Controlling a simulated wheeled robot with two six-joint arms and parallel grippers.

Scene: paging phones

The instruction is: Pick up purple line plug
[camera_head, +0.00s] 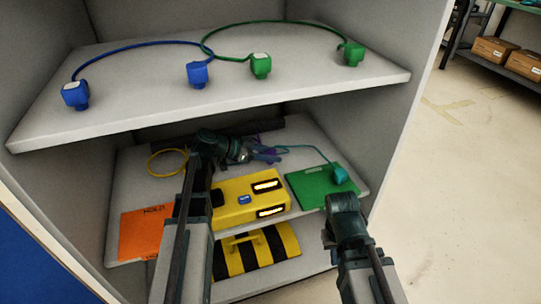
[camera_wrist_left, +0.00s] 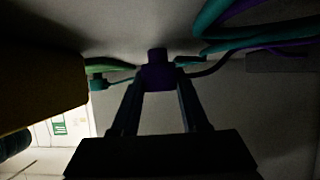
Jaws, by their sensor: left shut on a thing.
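The purple line plug (camera_wrist_left: 158,74) is between the two fingertips of my left gripper (camera_wrist_left: 160,88) in the left wrist view, and the gripper is shut on it. In the head view my left gripper (camera_head: 266,155) is at the back of the middle shelf, behind the yellow box. A bit of purple line (camera_head: 268,138) shows near it; the plug itself is hard to make out there. My right arm's end (camera_head: 345,207) is in front of the shelf's right side; its fingers cannot be made out.
The yellow box (camera_head: 236,207), an orange sheet (camera_head: 140,232) and a green pad (camera_head: 312,188) lie on the middle shelf. The upper shelf (camera_head: 140,108) hangs close above, holding blue and green plugs.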

